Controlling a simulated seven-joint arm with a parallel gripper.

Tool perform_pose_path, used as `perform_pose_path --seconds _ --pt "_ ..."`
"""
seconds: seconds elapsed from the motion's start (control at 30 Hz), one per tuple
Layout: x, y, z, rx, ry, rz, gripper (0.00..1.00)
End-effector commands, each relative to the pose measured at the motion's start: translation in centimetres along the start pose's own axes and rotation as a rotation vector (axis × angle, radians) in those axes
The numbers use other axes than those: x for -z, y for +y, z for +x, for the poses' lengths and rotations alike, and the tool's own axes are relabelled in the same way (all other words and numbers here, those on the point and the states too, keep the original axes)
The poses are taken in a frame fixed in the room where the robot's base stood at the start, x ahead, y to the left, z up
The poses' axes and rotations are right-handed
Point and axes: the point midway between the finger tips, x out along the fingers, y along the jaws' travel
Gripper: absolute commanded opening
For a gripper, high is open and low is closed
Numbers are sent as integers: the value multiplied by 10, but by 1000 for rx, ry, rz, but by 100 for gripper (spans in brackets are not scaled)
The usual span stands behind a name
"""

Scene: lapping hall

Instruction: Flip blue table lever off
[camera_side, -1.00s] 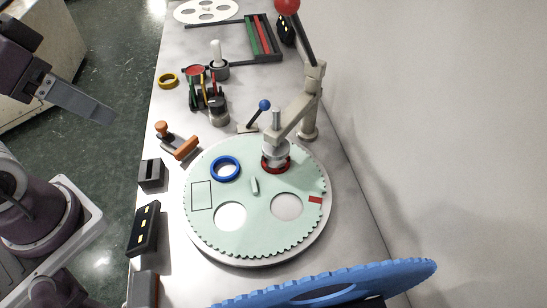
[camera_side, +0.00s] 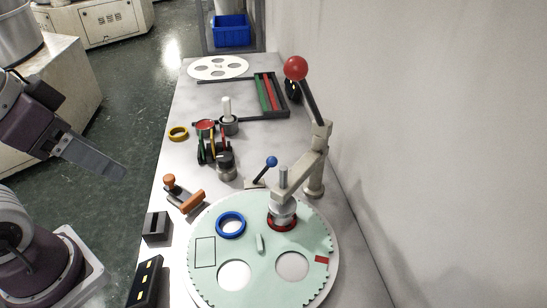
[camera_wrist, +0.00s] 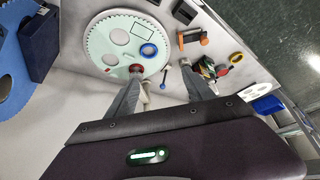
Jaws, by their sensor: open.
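The blue-knobbed lever (camera_side: 272,162) stands on a small pale base on the table, just behind the pale green round plate. Its arm leans up and to the right in the side view. In the wrist view the lever (camera_wrist: 163,85) shows small, between my two fingers and well beyond them. My gripper (camera_wrist: 164,78) is open and empty there. In the side view my gripper (camera_side: 110,172) hangs over the floor side at the left, well apart from the table and the lever.
The toothed green plate (camera_side: 215,275) carries a blue ring (camera_side: 231,225). A pale swing arm with a red ball (camera_side: 296,68) rises right of the lever. An orange-handled clamp (camera_side: 190,202) and a stand with coloured rings (camera_side: 213,145) lie to its left. A wall closes the right side.

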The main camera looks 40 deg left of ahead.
Motion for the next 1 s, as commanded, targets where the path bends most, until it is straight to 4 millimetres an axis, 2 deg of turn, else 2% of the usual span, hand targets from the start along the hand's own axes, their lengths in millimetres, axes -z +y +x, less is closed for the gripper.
perform_pose_path --seconds 0.03,0.1,0.17,0.27,0.3,0.37,0.4,0.47,0.5,0.6,0.7,0.8,0.9,1.0 --pt "2 0 -1 -1 -1 1 49" --pt "15 1 -4 -12 -12 6 36" --pt "39 2 -10 -29 -29 17 24" --pt "99 4 -15 -69 -76 45 4" --pt "126 4 -13 -84 -95 62 0" --pt "165 4 -6 -104 -123 88 0" --pt "189 4 1 -114 -140 109 0" --pt "224 5 17 -126 -166 143 0" --pt "245 7 29 -133 -182 170 0" --pt "290 13 70 -143 -224 252 0" --pt "320 24 118 -151 -267 354 0" --pt "335 39 165 -157 -307 465 0" --pt "336 53 203 -165 -339 562 0" --pt "333 63 227 -172 -361 627 0"
